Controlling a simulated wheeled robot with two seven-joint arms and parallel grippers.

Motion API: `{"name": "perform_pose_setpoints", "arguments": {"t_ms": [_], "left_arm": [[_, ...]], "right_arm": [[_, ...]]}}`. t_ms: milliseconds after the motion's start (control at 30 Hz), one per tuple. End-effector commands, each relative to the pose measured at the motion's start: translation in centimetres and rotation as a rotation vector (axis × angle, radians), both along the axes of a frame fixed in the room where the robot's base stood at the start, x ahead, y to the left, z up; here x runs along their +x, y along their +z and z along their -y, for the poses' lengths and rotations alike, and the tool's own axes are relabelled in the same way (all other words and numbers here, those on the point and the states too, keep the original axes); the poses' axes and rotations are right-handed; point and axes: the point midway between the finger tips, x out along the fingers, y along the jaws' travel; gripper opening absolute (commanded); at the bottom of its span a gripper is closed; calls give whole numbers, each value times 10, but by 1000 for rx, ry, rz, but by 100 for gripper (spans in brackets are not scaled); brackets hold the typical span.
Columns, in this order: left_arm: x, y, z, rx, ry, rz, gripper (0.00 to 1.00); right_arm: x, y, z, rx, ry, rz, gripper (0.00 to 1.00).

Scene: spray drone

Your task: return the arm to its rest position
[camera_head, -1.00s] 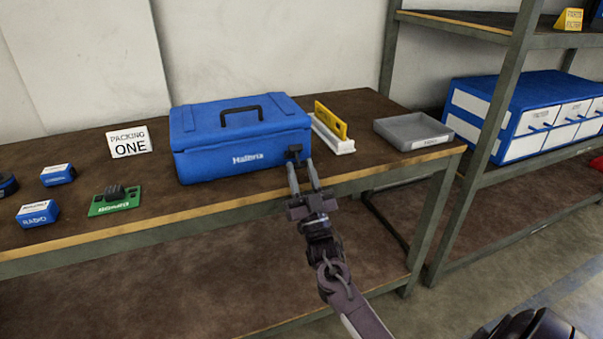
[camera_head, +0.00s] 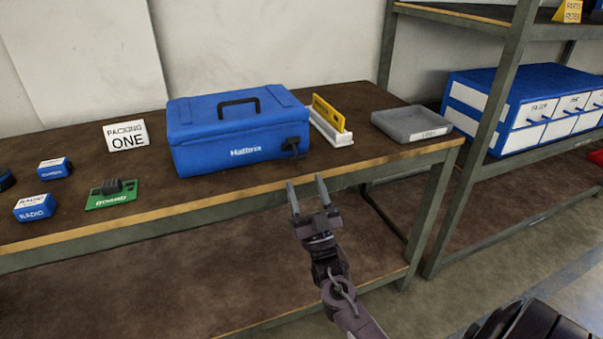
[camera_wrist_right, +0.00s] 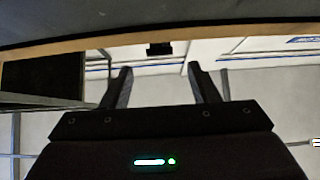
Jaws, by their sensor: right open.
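My right gripper (camera_head: 307,192) is open and empty, in front of the table's front edge. It is apart from the blue case (camera_head: 238,132), which stands closed on the table with a black latch on its front right. In the right wrist view the two fingers of my right gripper (camera_wrist_right: 158,82) are spread with nothing between them. My left gripper is not in view.
The brown table (camera_head: 70,215) carries a "Packing One" sign (camera_head: 127,135), blue radio boxes (camera_head: 35,207), a green piece (camera_head: 112,194), a yellow plate in a white holder (camera_head: 328,117) and a grey tray (camera_head: 412,124). A metal shelf (camera_head: 500,90) with blue-and-white drawers (camera_head: 530,110) stands at the right.

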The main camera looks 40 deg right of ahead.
Motion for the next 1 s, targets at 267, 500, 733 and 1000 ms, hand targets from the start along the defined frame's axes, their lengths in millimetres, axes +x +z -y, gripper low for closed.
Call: {"name": "perform_pose_setpoints", "arguments": {"t_ms": [267,500,733,1000], "left_arm": [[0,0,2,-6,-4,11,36],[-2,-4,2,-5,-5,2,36],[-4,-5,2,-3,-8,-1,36],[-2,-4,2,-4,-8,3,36]], "right_arm": [[-14,-14,-3,1,-1,0,55],[-14,-14,-3,1,-1,0,55],[-14,-14,-3,1,-1,-1,55],[2,-51,-21,73,33,-260,55]]}}
